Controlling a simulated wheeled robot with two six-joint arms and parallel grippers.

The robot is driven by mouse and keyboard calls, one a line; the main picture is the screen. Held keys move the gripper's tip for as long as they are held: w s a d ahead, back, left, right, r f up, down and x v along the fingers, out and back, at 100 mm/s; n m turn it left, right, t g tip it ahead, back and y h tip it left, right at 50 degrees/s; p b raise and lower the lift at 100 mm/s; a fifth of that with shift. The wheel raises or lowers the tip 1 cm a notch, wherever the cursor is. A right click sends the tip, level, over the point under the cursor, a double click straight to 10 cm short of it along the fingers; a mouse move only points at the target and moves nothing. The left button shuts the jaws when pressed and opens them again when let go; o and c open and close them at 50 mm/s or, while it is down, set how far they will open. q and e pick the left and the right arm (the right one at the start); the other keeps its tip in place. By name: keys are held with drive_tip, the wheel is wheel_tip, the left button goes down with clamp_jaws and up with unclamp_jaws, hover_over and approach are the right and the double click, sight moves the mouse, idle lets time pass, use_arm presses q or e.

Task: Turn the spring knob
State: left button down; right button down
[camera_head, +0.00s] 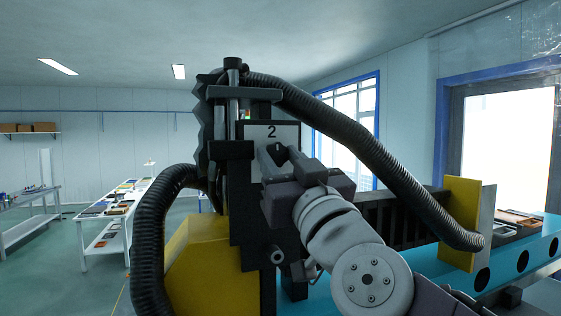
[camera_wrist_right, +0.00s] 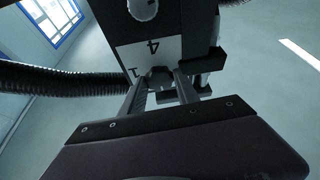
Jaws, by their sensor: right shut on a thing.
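A pale panel plate (camera_head: 287,130) marked "2" is on the black upright fixture in the head view. The plate also shows in the right wrist view (camera_wrist_right: 150,52), tilted, with a "4" and part of another mark. The small dark knob (camera_head: 277,147) is just below the "2". In the right wrist view the knob (camera_wrist_right: 160,76) is between the fingertips. My right gripper (camera_head: 279,155) is shut on the knob, one finger on each side of it; the gripper hides part of the plate. My left gripper is in neither view.
Black corrugated hoses (camera_head: 350,135) arch from the fixture's top to the right and hang at its left (camera_head: 148,240). A yellow block (camera_head: 212,262) is at the fixture's base. A blue beam (camera_head: 500,256) runs to the right. Work tables (camera_head: 118,213) are farther left.

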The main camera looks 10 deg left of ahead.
drive_tip(key=n+g+b, duration=0.1)
drive_tip(key=n+b, duration=0.1)
drive_tip(key=n+y+b, duration=0.1)
drive_tip(key=n+b, duration=0.1)
drive_tip(key=n+g+y+b, duration=0.1)
drive_tip(key=n+b, duration=0.2)
drive_tip(key=shift+w+d+f+g, duration=0.1)
drive_tip(key=shift+w+f+g, duration=0.1)
drive_tip(key=shift+f+g, duration=0.15)
drive_tip(key=shift+r+n, duration=0.15)
drive_tip(key=shift+n, duration=0.45)
drive_tip(key=n+g, duration=0.2)
drive_tip(key=n, duration=0.1)
drive_tip(key=shift+r+n+y+p, duration=0.3)
drive_tip(key=shift+y+p, duration=0.05)
drive_tip(key=shift+y, duration=0.05)
drive_tip(key=n+g+p, duration=0.1)
drive_tip(key=n, duration=0.2)
drive_tip(key=shift+d+r+g+p, duration=0.1)
drive_tip(key=shift+r+g+p, duration=0.05)
drive_tip(key=shift+g+p, duration=0.25)
drive_tip(key=n+g+p, duration=0.1)
drive_tip(key=n+p, duration=0.2)
drive_tip(key=n, duration=0.1)
drive_tip(key=shift+n, duration=0.3)
drive_tip(key=shift+n+g+h+p, duration=0.5)
drive_tip(key=shift+n+p, duration=0.2)
drive_tip(key=shift+n, duration=0.2)
